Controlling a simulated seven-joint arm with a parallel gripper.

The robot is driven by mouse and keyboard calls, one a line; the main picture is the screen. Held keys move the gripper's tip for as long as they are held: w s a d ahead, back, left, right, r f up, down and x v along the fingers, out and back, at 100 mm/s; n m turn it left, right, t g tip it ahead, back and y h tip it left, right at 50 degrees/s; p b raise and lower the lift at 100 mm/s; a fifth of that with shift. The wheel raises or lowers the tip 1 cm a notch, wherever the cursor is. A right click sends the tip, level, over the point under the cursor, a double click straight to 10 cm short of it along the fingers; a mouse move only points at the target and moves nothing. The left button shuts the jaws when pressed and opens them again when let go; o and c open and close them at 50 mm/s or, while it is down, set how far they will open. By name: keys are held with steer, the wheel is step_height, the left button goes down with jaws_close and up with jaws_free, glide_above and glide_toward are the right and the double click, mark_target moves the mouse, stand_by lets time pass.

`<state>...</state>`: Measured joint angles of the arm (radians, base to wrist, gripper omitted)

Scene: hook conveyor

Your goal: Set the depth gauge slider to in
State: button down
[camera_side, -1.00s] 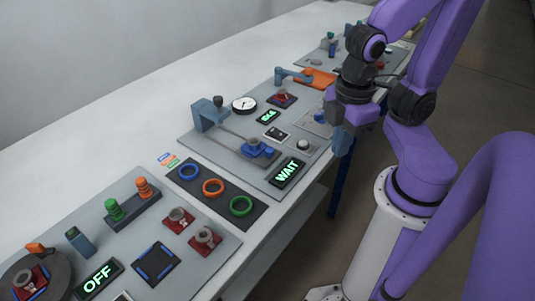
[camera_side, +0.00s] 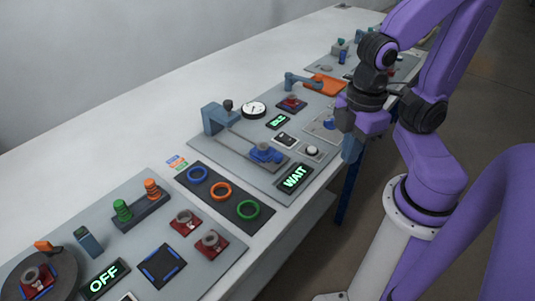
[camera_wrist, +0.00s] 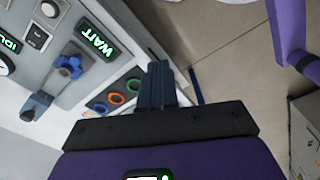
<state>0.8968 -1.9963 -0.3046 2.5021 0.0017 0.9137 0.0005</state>
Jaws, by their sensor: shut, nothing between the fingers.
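The gauge slider looks to be the blue block (camera_side: 266,153) on a thin grey rail, at the rail's near-right end beside the WAIT display (camera_side: 295,177). A blue-grey post (camera_side: 215,118) with a dark knob stands at the rail's far end. The block (camera_wrist: 69,64) and post (camera_wrist: 36,105) also show at left in the wrist view. My gripper (camera_side: 352,152) is shut and empty, to the right of the panel, apart from the slider. Its blue fingers (camera_wrist: 160,84) show side by side in the wrist view.
A round dial (camera_side: 253,110) sits behind the rail. A dark mat (camera_side: 224,189) with blue, orange and green rings lies at the panel's left. An orange piece (camera_side: 326,84) and a blue lever are beyond. The white bench top behind the panels is clear.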

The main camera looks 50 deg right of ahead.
steer(key=c, duration=1.4)
jaws_free()
steer(key=o, duration=0.5)
steer(key=shift+w, duration=0.25)
steer(key=shift+o, duration=0.2)
steer(key=w+d+m, duration=0.1)
steer(key=w+m, duration=0.7)
steer(key=w, duration=0.5)
steer(key=shift+w+m, duration=0.2)
steer(key=shift+m, duration=0.1)
steer(key=m, duration=0.7)
glide_above(279, 155)
steer(key=shift+f, duration=0.9)
step_height(279, 155, down, 17)
steer(key=shift+a+r, duration=0.1)
steer(key=shift+r, duration=0.1)
